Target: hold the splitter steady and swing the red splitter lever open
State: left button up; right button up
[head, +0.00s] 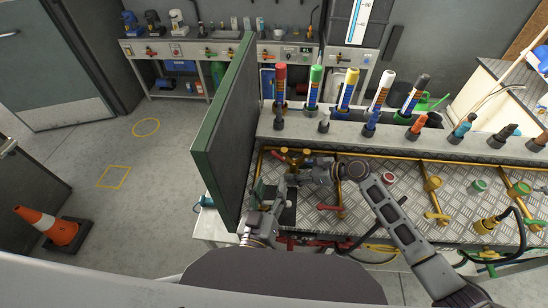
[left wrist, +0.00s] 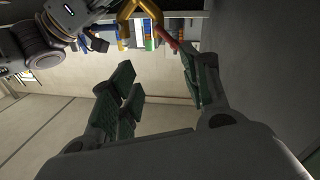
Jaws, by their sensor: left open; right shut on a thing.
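The yellow splitter (head: 293,157) is at the left end of the workbench, beside the green-edged panel. It shows as a forked yellow piece at the top of the left wrist view (left wrist: 140,12). The red splitter lever (left wrist: 165,38) hangs off the fork's right side. My right gripper (head: 304,175) is at the splitter and shut on it; its fingertips are partly hidden. My left gripper (head: 268,190) is open and empty just in front of the splitter. Its green-padded fingers (left wrist: 160,92) stand wide apart, with the red lever beyond them, apart from the pads.
A tall green-edged panel (head: 225,135) stands close to the left of my left gripper. Coloured nozzles (head: 348,88) line the shelf behind the bench. Yellow pipes and valves (head: 432,185) stand to the right. An orange cone (head: 58,228) is on the open floor at left.

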aim_at(275, 154)
pick_arm(q)
jog(key=shift+s+a+f+n+y, duration=0.1)
jog(key=shift+s+a+n+y, duration=0.2)
jog(key=shift+a+n+y, duration=0.35)
jog(key=shift+w+d, duration=0.1)
jog(key=shift+d, duration=0.1)
jog(key=shift+w+d, duration=0.15)
jog(key=shift+w, duration=1.8)
jog(key=shift+w+d, duration=0.15)
jog(key=shift+w, duration=1.85)
jog(key=shift+w+d, duration=0.15)
jog(key=shift+w, duration=1.8)
